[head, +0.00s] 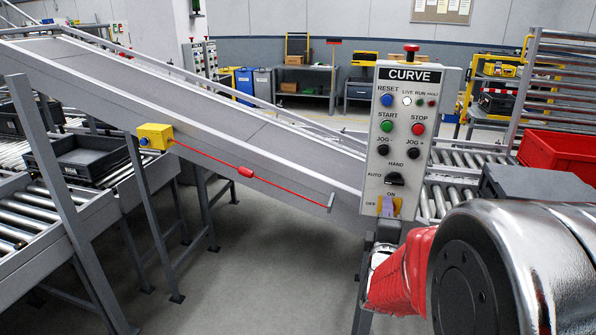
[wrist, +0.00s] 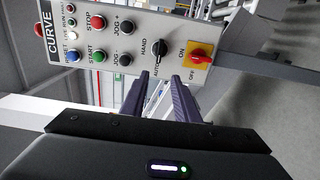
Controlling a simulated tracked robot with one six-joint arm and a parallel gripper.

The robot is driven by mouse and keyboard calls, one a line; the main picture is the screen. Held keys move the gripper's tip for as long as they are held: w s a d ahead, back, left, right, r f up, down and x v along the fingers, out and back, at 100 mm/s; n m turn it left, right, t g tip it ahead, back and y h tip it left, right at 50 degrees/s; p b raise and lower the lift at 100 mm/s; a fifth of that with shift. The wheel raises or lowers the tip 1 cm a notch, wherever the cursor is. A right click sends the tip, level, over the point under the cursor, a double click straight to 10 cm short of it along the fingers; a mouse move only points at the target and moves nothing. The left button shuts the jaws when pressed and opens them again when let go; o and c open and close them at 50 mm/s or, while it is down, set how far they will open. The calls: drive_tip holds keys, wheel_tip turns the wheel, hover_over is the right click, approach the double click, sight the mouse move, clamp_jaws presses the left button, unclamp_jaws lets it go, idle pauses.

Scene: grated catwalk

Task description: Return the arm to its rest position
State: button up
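My gripper (wrist: 162,80) is open, its two dark fingers apart with nothing between them. In the wrist view the fingers point at the CURVE control panel (wrist: 95,15), which appears turned on its side. A red rotary switch (wrist: 201,56) on a yellow plate is just beyond the right finger. Its handle seems to lie toward the ON mark. My red-sleeved, chrome arm fills the lower right. I cannot tell whether a finger touches the panel.
A sloped conveyor (head: 230,115) runs behind the panel, with a yellow pull-cord box (head: 155,136) and red cord on its side. Roller conveyors carry a dark tray (head: 82,158) at left and a red crate (head: 558,158) at right. The floor (head: 255,275) below is clear.

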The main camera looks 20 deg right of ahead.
drive_tip(key=s+a+f+m+g+y, duration=0.2)
drive_tip(key=a+f+m+g+y, duration=0.1)
drive_tip(key=a+f+m, duration=0.3)
drive_tip(key=s+a+f+m+g+y, duration=0.3)
drive_tip(key=f+y, duration=0.1)
drive_tip(key=f, duration=0.3)
drive_tip(key=s+a+r+m+g+y, duration=0.1)
drive_tip(key=s+a+r, duration=0.4)
drive_tip(key=s+a, duration=0.3)
drive_tip(key=s+a+r+m+g+y, duration=0.1)
drive_tip(key=s+a+r, duration=0.4)
drive_tip(key=a, duration=0.5)
drive_tip(key=s+g+y, duration=0.1)
drive_tip(key=s, duration=0.1)
drive_tip(key=shift+s+a, duration=0.35)
drive_tip(key=shift+a, duration=0.05)
idle(1.0)
